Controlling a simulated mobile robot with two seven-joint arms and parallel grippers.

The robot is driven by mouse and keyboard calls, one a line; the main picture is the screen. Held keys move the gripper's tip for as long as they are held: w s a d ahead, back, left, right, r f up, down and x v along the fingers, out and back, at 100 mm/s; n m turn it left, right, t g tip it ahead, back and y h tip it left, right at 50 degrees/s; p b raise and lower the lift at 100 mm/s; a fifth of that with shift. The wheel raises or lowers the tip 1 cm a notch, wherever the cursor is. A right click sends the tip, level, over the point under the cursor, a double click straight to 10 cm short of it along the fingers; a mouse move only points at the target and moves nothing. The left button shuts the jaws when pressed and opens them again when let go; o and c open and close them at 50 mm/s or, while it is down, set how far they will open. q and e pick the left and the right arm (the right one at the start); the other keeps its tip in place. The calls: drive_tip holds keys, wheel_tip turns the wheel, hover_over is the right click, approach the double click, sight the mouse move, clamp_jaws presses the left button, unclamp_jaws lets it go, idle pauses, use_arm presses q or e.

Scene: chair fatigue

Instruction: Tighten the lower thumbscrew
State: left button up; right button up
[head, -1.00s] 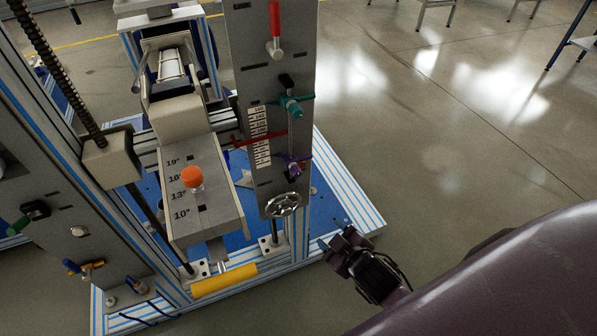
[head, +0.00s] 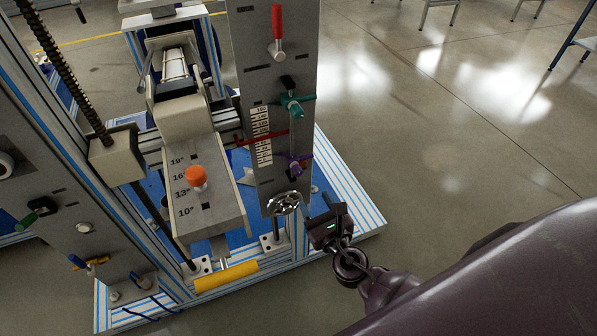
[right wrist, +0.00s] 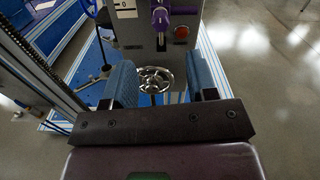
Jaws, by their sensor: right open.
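The purple thumbscrew (head: 296,163) is the lower of two coloured knobs on the grey upright panel (head: 270,85). It also shows at the top of the right wrist view (right wrist: 160,18). The teal knob (head: 291,104) sits above it. A chrome handwheel (head: 284,203) is at the panel's lower end. My right gripper (head: 326,222) is open and empty, right of the handwheel and below the purple thumbscrew in the head view. In the right wrist view the handwheel (right wrist: 153,78) shows between its blue-padded fingers (right wrist: 160,76), with the thumbscrew beyond. My left gripper is out of view.
A red-handled lever (head: 277,30) is high on the panel. A stepped grey plate with an orange knob (head: 196,177) and a yellow roller (head: 226,275) stand left. The blue-striped base (head: 350,205) reaches below the panel. Open floor (head: 450,130) lies right.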

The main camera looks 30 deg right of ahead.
sight(299, 174)
drive_tip(key=w, duration=0.9)
drive_tip(key=shift+d, duration=0.25)
drive_tip(key=shift+w, duration=0.7)
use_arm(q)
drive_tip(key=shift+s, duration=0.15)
use_arm(e)
drive_tip(key=shift+w, duration=0.2)
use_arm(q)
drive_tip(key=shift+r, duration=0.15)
use_arm(e)
drive_tip(key=shift+c, duration=0.5)
drive_tip(key=c, duration=0.8)
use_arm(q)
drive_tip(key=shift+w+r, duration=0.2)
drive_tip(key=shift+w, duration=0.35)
use_arm(e)
drive_tip(key=shift+c, duration=0.2)
